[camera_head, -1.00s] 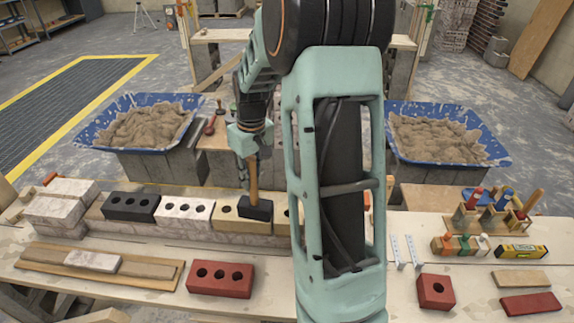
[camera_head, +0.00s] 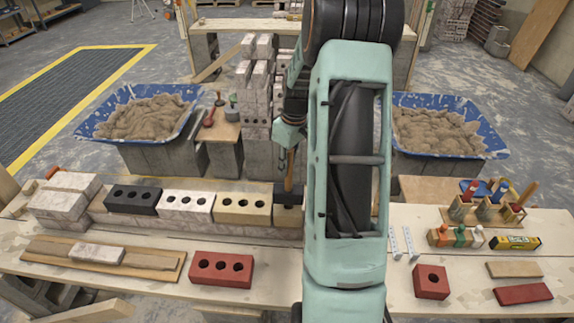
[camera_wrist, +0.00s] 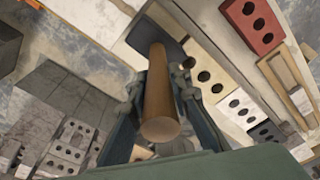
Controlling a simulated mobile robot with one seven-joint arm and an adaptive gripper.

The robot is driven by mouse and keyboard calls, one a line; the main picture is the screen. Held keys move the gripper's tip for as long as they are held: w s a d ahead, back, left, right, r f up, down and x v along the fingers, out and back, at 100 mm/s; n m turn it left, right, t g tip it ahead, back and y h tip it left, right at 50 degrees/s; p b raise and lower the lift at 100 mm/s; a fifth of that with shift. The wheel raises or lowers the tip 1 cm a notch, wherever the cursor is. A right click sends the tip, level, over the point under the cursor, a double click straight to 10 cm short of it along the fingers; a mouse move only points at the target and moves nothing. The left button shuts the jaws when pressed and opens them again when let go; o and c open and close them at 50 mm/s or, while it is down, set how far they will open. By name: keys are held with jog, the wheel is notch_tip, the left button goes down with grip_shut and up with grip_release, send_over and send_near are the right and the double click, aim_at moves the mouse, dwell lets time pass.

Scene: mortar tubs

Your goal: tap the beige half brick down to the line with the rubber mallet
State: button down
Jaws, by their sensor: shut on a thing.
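My gripper (camera_wrist: 155,105) is shut on the wooden handle of the rubber mallet (camera_wrist: 160,100), which also shows in the head view (camera_head: 289,178). The mallet hangs with its black head (camera_head: 288,193) down at the right end of the brick row. A beige face, apparently the beige half brick (camera_head: 290,215), shows just under the head, left of my arm. The head and my arm hide most of it; whether they touch cannot be told. I cannot make out the line.
Left of the mallet, a beige three-hole brick (camera_head: 243,208), a white brick (camera_head: 186,205) and a black brick (camera_head: 133,200) stand in the row. Red bricks (camera_head: 221,269) lie on the bench in front. Blue mortar tubs (camera_head: 440,155) flank a block stack (camera_head: 257,90).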

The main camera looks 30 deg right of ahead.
notch_tip(320, 180, down, 3)
jog(key=shift+r+b, duration=0.1)
jog(key=shift+b, duration=0.6)
notch_tip(320, 180, up, 4)
jog(key=shift+f+p, duration=0.1)
jog(key=shift+p, duration=1.1)
jog(key=shift+f, duration=0.3)
notch_tip(320, 180, down, 4)
jog(key=shift+r+b, duration=0.2)
jog(key=shift+b, duration=1.05)
notch_tip(320, 180, up, 4)
jog(key=p, duration=0.3)
jog(key=shift+r, duration=0.1)
